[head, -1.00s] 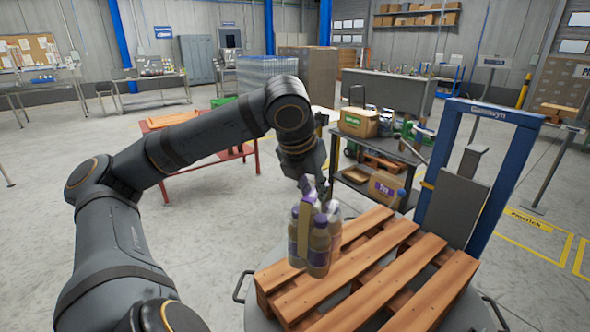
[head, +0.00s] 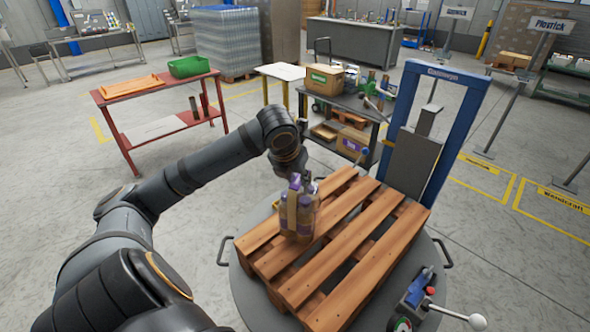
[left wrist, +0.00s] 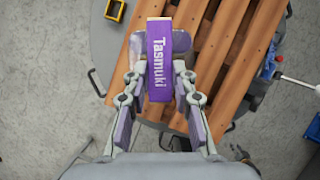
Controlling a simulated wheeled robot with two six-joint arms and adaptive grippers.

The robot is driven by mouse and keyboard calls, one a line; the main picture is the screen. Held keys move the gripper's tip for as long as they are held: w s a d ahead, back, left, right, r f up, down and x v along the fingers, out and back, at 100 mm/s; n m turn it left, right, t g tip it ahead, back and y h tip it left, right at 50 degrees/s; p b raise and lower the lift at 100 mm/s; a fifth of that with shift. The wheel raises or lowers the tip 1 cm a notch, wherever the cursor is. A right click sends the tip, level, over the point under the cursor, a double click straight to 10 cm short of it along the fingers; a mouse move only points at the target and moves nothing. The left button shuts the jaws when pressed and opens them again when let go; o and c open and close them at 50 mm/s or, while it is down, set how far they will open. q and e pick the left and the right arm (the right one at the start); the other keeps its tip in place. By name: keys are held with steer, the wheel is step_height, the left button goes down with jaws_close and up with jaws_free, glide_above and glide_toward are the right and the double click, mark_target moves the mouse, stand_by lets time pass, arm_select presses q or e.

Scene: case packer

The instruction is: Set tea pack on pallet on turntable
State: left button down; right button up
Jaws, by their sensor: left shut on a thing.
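The pallet lies on the round grey turntable (head: 243,287). My right gripper is not in view.
A blue mast (head: 448,140) stands behind the turntable's right side. A lever with a white knob (head: 477,321) and a blue-red tool (head: 419,287) are at the front right. A dark cart (head: 350,103) with boxes stands behind. The pallet's right part is bare.

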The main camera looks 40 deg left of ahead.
arm_select(q)
steer(key=shift+f, duration=0.95)
steer(key=c, duration=1.1)
jaws_free()
steer(key=shift+s, duration=0.1)
steer(key=shift+s+r, duration=0.1)
steer(key=shift+r, duration=0.3)
steer(key=b+v, duration=0.3)
steer(key=v, duration=0.1)
steer(key=shift+s, duration=0.2)
steer(key=v, duration=0.7)
